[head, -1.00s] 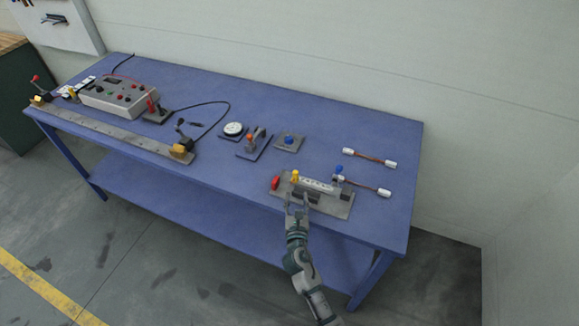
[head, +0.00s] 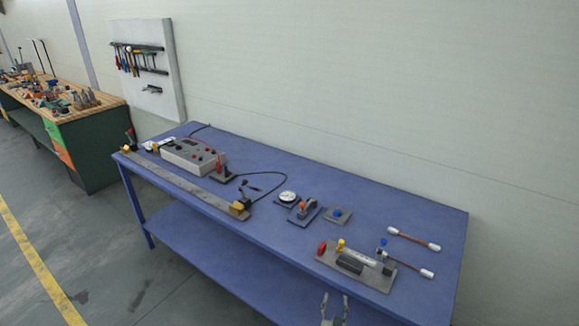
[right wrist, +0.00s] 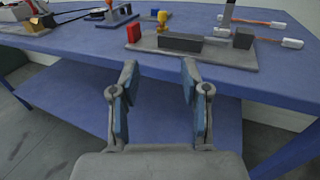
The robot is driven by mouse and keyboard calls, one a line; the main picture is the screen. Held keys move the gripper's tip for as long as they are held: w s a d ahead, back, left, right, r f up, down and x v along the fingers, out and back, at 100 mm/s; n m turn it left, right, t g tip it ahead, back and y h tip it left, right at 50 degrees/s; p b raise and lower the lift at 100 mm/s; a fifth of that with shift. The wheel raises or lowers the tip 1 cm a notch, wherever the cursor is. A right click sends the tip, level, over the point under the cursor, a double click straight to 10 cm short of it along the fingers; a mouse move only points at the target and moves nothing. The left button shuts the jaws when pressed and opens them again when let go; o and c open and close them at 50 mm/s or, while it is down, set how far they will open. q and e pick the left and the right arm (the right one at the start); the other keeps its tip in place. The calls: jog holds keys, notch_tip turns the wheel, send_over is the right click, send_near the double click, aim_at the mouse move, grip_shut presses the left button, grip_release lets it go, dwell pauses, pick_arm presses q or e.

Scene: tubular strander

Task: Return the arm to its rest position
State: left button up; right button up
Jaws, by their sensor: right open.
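My right gripper (head: 334,308) shows at the bottom edge of the head view, in front of the blue table (head: 330,193) and below its top. In the right wrist view the gripper (right wrist: 158,75) has its two fingers apart with nothing between them. Ahead of the fingers is the fixture plate (head: 335,262) at the table's front edge, with a red knob, a yellow knob and a dark block (right wrist: 180,42). The fingers do not touch the plate. The rest of the right arm is out of the head view. My left gripper is not seen.
On the table stand a grey control box (head: 188,155), a long metal rail (head: 185,181), a round dial (head: 288,197) and two white-ended cables (head: 414,239). A lower shelf (head: 215,245) runs under the top. A workbench (head: 70,130) stands at the left. The floor in front is clear.

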jog(key=s+d+f+m+g+y, duration=0.1)
jog(key=s+f+m+g, duration=0.35)
jog(key=f, duration=0.75)
jog(key=s+d+f+m+g+y, duration=0.15)
jog(key=s+f+m, duration=0.45)
jog(key=f, duration=0.7)
jog(key=s+f+m+g, duration=0.35)
jog(key=s+f, duration=0.35)
jog(key=f, duration=0.5)
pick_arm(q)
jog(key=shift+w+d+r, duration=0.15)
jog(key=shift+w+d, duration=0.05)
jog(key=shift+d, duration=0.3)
pick_arm(e)
jog(key=s+d+f+m+g, duration=0.2)
jog(key=s+f+m, duration=0.3)
jog(key=s, duration=0.6)
jog(key=s+d+f+m+g, duration=0.2)
jog(key=s+f+m, duration=0.4)
jog(key=s, duration=0.4)
jog(key=s+d+f+m+g, duration=0.3)
jog(key=s+f+m, duration=0.3)
jog(key=s, duration=0.5)
jog(key=shift+s+d+f+y, duration=0.25)
jog(key=shift+s+f+y, duration=0.1)
jog(key=shift+y, duration=0.1)
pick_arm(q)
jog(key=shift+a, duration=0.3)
